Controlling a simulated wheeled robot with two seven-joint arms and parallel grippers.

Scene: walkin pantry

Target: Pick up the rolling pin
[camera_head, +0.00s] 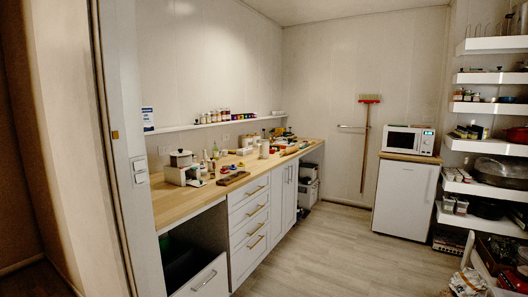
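A small tan elongated shape that looks like the rolling pin (290,151) lies near the front edge of the wooden counter (178,207), toward its far end. It is too small and far off to be sure of its outline. Other items stand close around it. Neither of my grippers is in view.
A doorway edge (116,150) stands close on the left. White drawers (249,225) sit under the counter; one lower drawer (207,283) seems to stick out. A white fridge (404,200) with a microwave (407,139) is at the back. Loaded shelves (490,45) line the right. Central floor is clear.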

